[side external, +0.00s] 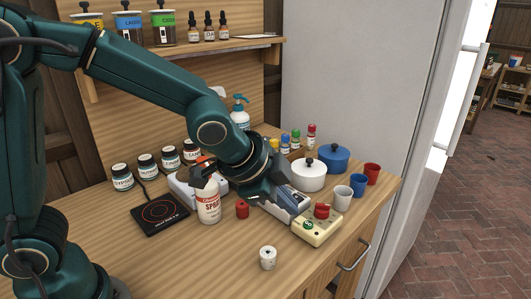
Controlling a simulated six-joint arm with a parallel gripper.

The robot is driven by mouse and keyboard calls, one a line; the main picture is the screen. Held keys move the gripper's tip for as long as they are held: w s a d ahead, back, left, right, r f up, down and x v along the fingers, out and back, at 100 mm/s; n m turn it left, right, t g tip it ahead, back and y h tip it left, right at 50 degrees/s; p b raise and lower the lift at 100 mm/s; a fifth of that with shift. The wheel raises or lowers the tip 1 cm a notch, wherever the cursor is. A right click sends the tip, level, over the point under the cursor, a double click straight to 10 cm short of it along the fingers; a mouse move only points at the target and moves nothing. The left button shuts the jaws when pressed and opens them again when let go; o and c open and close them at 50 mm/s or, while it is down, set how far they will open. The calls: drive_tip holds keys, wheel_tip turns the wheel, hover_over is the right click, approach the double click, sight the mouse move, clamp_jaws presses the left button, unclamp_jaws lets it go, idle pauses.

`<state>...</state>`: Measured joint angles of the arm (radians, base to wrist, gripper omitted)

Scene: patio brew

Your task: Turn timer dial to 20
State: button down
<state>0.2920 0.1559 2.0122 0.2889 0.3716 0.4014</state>
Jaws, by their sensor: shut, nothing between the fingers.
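A cream box (322,235) lies on the wooden counter near its front right edge. A red knob (321,211) stands on its back part and a green round part (308,225) on its front left. A small white cylinder (267,259) with a dark spot on its side stands apart, nearer the front. I cannot tell for certain which of these is the timer dial, and no number 20 is readable. My gripper (298,209) is shut and empty, low at the left end of the cream box and close to the red knob. I cannot tell whether it touches either.
A spray bottle (208,203) and small red cylinder (242,209) stand left of my gripper. A white pot (309,175), blue pot (333,158) and cups (342,198) crowd behind the box. A black hot plate (160,214) lies left. The front counter is mostly clear.

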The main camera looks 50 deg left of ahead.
sight(318, 211)
drive_tip(key=x, duration=0.6)
drive_tip(key=w+x, duration=0.1)
drive_tip(key=x, duration=0.3)
drive_tip(key=shift+a+r, duration=0.15)
drive_tip(key=shift+r, duration=0.3)
drive_tip(key=shift+w+a, duration=0.35)
drive_tip(key=shift+w, duration=0.3)
drive_tip(key=shift+w+a, duration=0.35)
drive_tip(key=shift+w, duration=0.25)
drive_tip(key=shift+w+a, duration=0.1)
drive_tip(key=shift+a, duration=0.05)
